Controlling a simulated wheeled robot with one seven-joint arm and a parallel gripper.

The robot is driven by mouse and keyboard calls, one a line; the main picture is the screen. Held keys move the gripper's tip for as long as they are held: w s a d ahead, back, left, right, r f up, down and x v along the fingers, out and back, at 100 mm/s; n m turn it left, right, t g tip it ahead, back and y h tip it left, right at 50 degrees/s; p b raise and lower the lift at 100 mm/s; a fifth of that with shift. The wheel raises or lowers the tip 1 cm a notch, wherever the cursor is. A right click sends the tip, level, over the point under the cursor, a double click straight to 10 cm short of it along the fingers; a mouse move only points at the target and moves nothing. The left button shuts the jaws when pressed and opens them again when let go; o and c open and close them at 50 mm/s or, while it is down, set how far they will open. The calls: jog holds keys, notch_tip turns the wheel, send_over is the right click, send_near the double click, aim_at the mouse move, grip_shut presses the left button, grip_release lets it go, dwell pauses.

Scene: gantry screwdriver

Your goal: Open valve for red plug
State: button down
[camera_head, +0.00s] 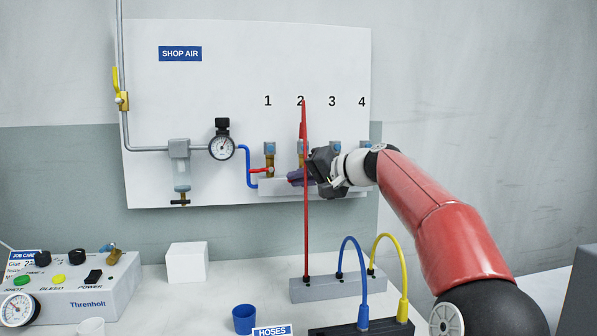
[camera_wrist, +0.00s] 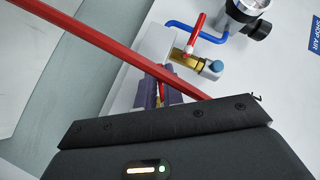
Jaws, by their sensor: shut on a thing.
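A row of brass valves with blue-grey tops sits on a manifold (camera_head: 270,187) under numbers 1 to 4. The red hose (camera_head: 306,230) rises from a grey block (camera_head: 338,287) to a narrow loop near number 2. Its other side comes down at valve 2 (camera_head: 301,147); the plug end is hard to make out. My gripper (camera_head: 298,176) is at valve 2, its purple fingers shut on what looks like that valve's handle, mostly hidden. In the wrist view, the fingers (camera_wrist: 160,92) close around a small reddish piece, and the red hose (camera_wrist: 100,38) crosses in front.
Valve 1's red handle (camera_head: 260,170) is close on the left; it also shows in the wrist view (camera_wrist: 196,34). Blue (camera_head: 344,246) and yellow (camera_head: 398,250) hoses arch below my arm. A gauge (camera_head: 221,147), white box (camera_head: 187,263) and blue cup (camera_head: 244,318) stand left.

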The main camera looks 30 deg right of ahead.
jog(key=n+g+h+p, duration=0.2)
jog(key=n+h, duration=0.1)
jog(key=shift+s+d+f, duration=0.1)
jog(key=shift+d+f, duration=0.05)
jog(key=shift+d, duration=0.2)
jog(key=shift+d+f+n+g+h+p, duration=0.15)
jog(key=shift+n+g+h+p, duration=0.15)
jog(key=shift+h, duration=0.25)
jog(key=shift+d+n+g+h+p, duration=0.2)
jog(key=shift+g+h, duration=0.1)
jog(key=shift+h, duration=0.25)
jog(key=shift+s+d+n+g+h, duration=0.1)
jog(key=shift+d+n+g+h, duration=0.1)
jog(key=shift+n+h, duration=0.3)
jog(key=shift+s+d+n+g+h, duration=0.1)
jog(key=shift+d+n+g+h, duration=0.1)
jog(key=shift+h, duration=0.5)
jog(key=c, duration=1.5)
grip_release()
jog(key=shift+f, duration=0.1)
